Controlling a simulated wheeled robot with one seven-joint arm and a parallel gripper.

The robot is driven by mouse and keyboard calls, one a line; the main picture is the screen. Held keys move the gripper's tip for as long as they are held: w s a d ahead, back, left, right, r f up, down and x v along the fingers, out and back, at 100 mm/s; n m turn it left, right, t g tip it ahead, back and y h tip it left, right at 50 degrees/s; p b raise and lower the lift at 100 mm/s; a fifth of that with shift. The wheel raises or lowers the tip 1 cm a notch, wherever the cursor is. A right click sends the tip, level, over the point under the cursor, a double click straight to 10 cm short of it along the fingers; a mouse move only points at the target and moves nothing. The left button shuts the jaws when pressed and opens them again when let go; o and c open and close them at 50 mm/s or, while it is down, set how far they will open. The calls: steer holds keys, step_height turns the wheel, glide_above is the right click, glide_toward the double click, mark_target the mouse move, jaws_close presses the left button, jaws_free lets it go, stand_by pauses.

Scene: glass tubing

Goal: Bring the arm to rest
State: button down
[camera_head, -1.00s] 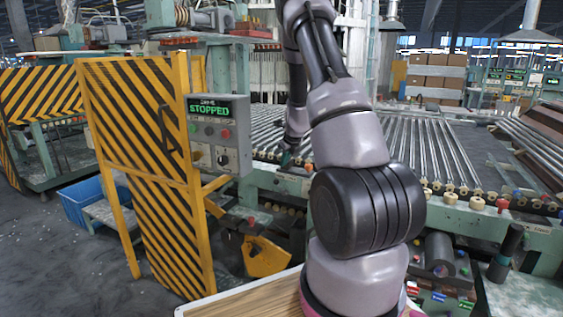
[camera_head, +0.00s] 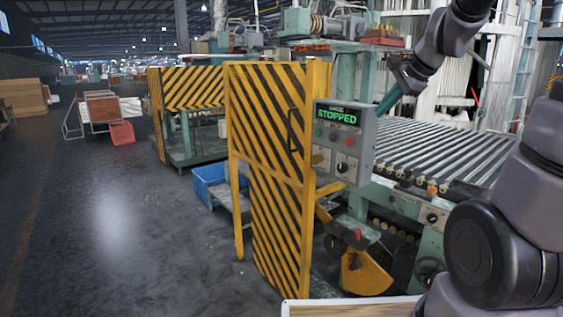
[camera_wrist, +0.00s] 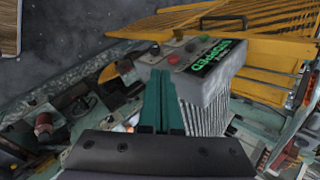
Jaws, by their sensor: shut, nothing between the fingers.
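My gripper (camera_head: 386,106) is at the upper right of the head view, just to the right of the grey control box (camera_head: 345,141). Its green fingers are together with nothing between them. My arm rises along the right side of the head view and bends down to the gripper. In the wrist view the shut fingers (camera_wrist: 162,98) point towards the control box (camera_wrist: 212,68), whose screen reads STOPPED. I cannot tell the exact gap between the fingertips and the box.
A yellow-and-black striped guard door (camera_head: 268,175) stands left of the control box. A roller conveyor (camera_head: 445,150) runs behind and to the right. A blue bin (camera_head: 209,184) sits low behind the door. The floor at left (camera_head: 110,220) is open.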

steer(key=s+a+r+n+h, duration=0.1)
steer(key=s+n, duration=0.4)
steer(key=s, duration=0.4)
steer(key=s+r+n+h, duration=0.1)
steer(key=s+r+n, duration=0.1)
steer(key=s+n, duration=0.4)
steer(key=s, duration=0.3)
steer(key=shift+s+a+r, duration=0.2)
steer(key=shift+s+a, duration=0.15)
steer(key=shift+a, duration=0.05)
